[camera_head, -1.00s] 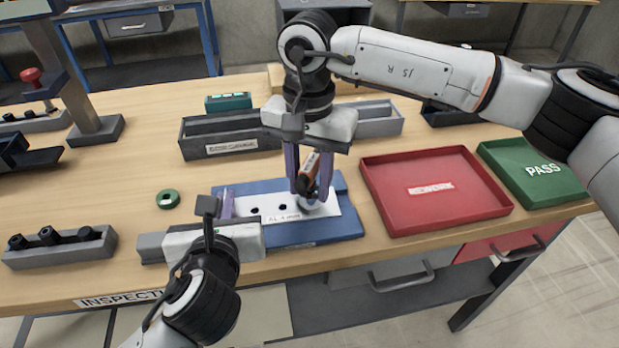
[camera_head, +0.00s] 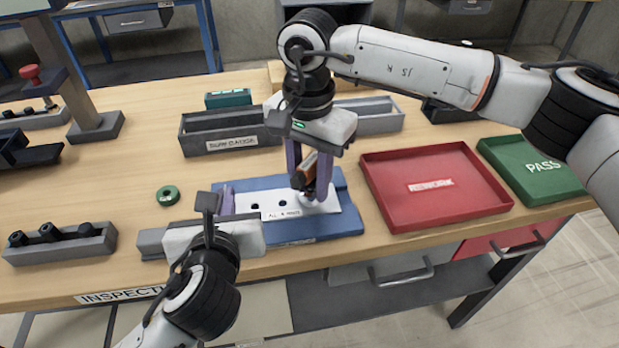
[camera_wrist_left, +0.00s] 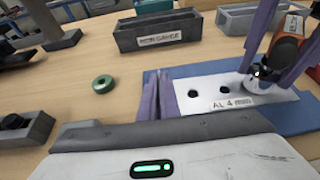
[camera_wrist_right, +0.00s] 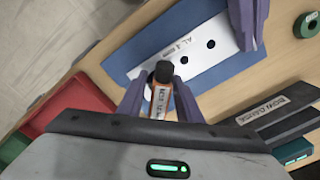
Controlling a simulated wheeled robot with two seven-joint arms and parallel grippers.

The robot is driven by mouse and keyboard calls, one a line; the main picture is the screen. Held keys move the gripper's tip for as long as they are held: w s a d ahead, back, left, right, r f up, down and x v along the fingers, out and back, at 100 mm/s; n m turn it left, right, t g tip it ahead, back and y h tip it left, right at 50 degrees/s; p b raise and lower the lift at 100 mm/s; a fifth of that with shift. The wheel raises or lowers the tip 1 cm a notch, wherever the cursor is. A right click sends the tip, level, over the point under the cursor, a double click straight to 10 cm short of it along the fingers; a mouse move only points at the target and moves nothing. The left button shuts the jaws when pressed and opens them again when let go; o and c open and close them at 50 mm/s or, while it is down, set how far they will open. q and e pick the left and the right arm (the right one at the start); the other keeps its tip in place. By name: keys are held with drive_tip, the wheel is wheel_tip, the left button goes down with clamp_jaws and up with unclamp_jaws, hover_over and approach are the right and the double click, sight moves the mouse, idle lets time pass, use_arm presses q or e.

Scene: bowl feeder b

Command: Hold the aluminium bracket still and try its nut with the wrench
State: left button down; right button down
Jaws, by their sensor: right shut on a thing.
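The aluminium bracket (camera_head: 272,207) is a flat pale plate marked "AL 4" with two dark holes, lying on a blue mat (camera_head: 320,230). My right gripper (camera_head: 309,188) is shut on the wrench (camera_head: 308,172), an orange and black tool held upright over the plate's right end. It also shows in the right wrist view (camera_wrist_right: 159,98). The wrench's lower end meets a round, pale part there; the nut itself is hidden. My left gripper (camera_wrist_left: 162,98) has its fingers close together at the plate's left end; whether they clamp it is unclear.
A red rework tray (camera_head: 430,212) and a green pass tray (camera_head: 535,165) stand to the right. A grey burr gauge box (camera_head: 222,142) stands behind the mat. A green ring (camera_head: 168,196) and a grey block with black pegs (camera_head: 60,245) lie to the left.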

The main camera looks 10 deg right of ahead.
sight(309, 161)
drive_tip(key=shift+m, duration=1.2)
drive_tip(key=shift+m, duration=1.1)
drive_tip(key=shift+r, duration=0.15)
drive_tip(key=shift+r, duration=2.4)
